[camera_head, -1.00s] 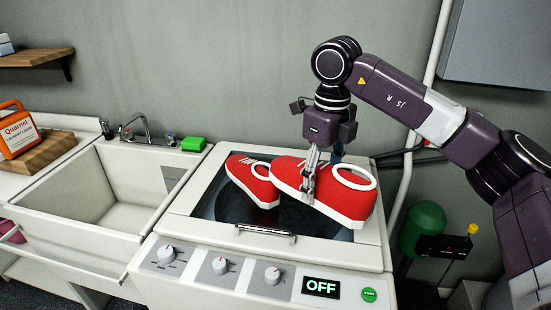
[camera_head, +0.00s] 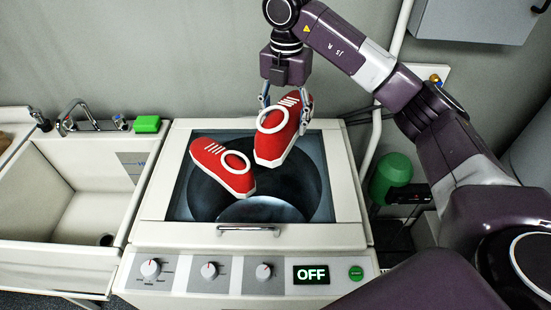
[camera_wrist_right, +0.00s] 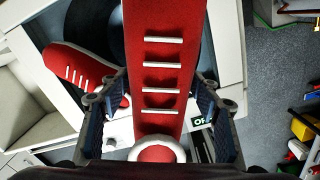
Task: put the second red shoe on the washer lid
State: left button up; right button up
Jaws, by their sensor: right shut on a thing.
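One red shoe (camera_head: 222,166) with white laces and a white sole lies on the left part of the washer's glass lid (camera_head: 314,192). A second red shoe (camera_head: 277,131) is in my right gripper (camera_head: 286,110), over the back part of the lid. Its fingers are on either side of the shoe. In the right wrist view the held shoe (camera_wrist_right: 162,70) runs lengthwise between the fingers, and the other shoe (camera_wrist_right: 80,75) shows at left. Whether the held shoe touches the lid is unclear. My left gripper is out of view.
The washer's front panel (camera_head: 205,272) has several knobs and an OFF display. A sink (camera_head: 70,190) with a tap and a green sponge (camera_head: 147,124) stands at left. The right part of the lid is free. A green tank (camera_head: 390,175) is at right.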

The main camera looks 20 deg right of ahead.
notch_tip(320, 180, down, 15)
jog(key=p, duration=0.4)
jog(key=shift+w+r+p, duration=0.1)
jog(key=shift+r+p, duration=0.05)
jog(key=shift+p, duration=0.25)
jog(key=shift+f, duration=0.3)
jog(key=shift+f, duration=0.2)
jog(key=o, duration=1.4)
jog(key=shift+r, duration=0.15)
